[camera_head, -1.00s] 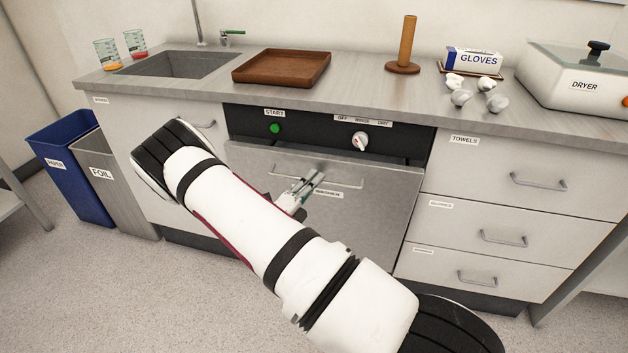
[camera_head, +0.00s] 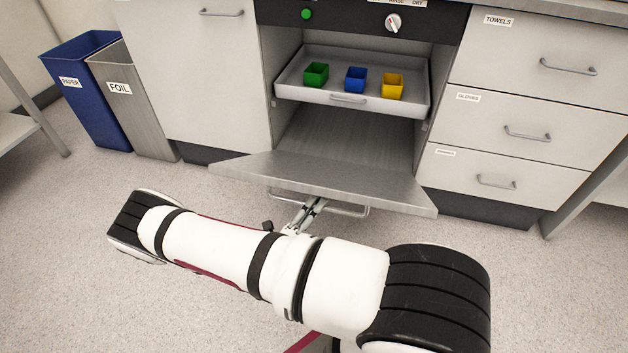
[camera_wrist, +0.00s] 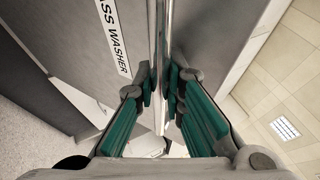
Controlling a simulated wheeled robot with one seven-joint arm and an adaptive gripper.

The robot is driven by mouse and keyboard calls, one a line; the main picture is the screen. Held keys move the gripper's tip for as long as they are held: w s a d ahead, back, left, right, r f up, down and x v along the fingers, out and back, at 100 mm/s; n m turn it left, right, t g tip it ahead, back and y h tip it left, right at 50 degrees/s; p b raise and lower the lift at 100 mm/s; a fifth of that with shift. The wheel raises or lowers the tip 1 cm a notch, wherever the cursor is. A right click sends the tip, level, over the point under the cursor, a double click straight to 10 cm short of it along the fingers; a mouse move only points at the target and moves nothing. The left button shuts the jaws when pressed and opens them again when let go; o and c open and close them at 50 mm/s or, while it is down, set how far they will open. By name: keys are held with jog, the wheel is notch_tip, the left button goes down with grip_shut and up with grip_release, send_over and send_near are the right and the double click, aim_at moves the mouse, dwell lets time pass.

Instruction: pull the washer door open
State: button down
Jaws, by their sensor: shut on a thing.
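The washer door (camera_head: 330,181) is folded down and open, lying close to level in front of the washer cavity (camera_head: 345,140). Its bar handle (camera_head: 345,210) hangs at the door's front edge. My gripper (camera_head: 312,202) is at the left half of this handle, shut on it. In the wrist view my green-padded fingers (camera_wrist: 163,95) close around the handle bar (camera_wrist: 162,60), and the door's face with its washer label (camera_wrist: 113,38) is beside them.
Closed drawers (camera_head: 535,80) stand right of the washer, a closed cabinet front (camera_head: 200,90) to its left. A blue paper bin (camera_head: 90,105) and a grey foil bin (camera_head: 140,105) stand at the left. The floor in front is clear apart from my arm.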

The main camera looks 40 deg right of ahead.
jog(key=s+a+f+m+h+b, duration=0.1)
jog(key=s+a+f+b, duration=0.2)
jog(key=f, duration=0.9)
jog(key=shift+a+f+g+h+b, duration=0.3)
jog(key=shift+a+b, duration=0.15)
jog(key=shift+b, duration=0.25)
jog(key=c, duration=1.7)
grip_release()
jog(key=shift+r, duration=0.1)
jog(key=shift+o, duration=0.2)
jog(key=v, duration=1.2)
